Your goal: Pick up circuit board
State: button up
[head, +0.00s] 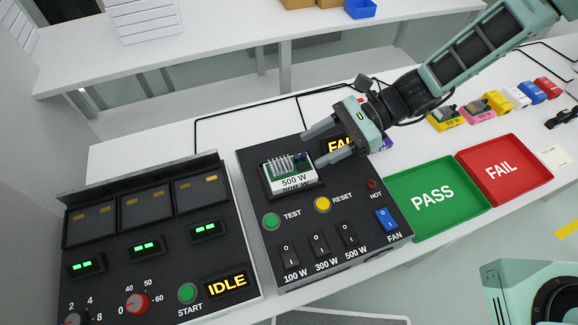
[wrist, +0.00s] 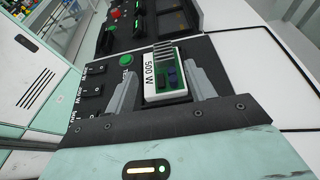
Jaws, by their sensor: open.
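The circuit board (head: 290,172) sits in a dark recess on top of the test station. It has a white front label reading 500 W, a green top and a grey finned heat sink. My gripper (head: 315,145) is open just to the right of the board and above the panel, apart from it in the head view. In the wrist view the board (wrist: 164,76) lies ahead, between the directions of my two open fingers (wrist: 166,92). Nothing is held.
The test station (head: 330,260) has TEST and RESET buttons, several switches and a display partly hidden by my gripper. A control box (head: 150,240) showing IDLE stands to the left. Green PASS (head: 435,222) and red FAIL (head: 515,188) trays lie right. Several coloured holders (head: 515,97) stand further back.

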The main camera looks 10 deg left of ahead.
aim_at(288, 160)
jog(key=x, duration=0.1)
jog(key=p+x, duration=0.1)
jog(key=x, duration=0.3)
jog(key=shift+w+a+f+p, duration=0.1)
jog(key=shift+w+f+p, duration=0.15)
jog(key=shift+p, duration=0.15)
grip_shut()
jog(key=shift+r, duration=0.1)
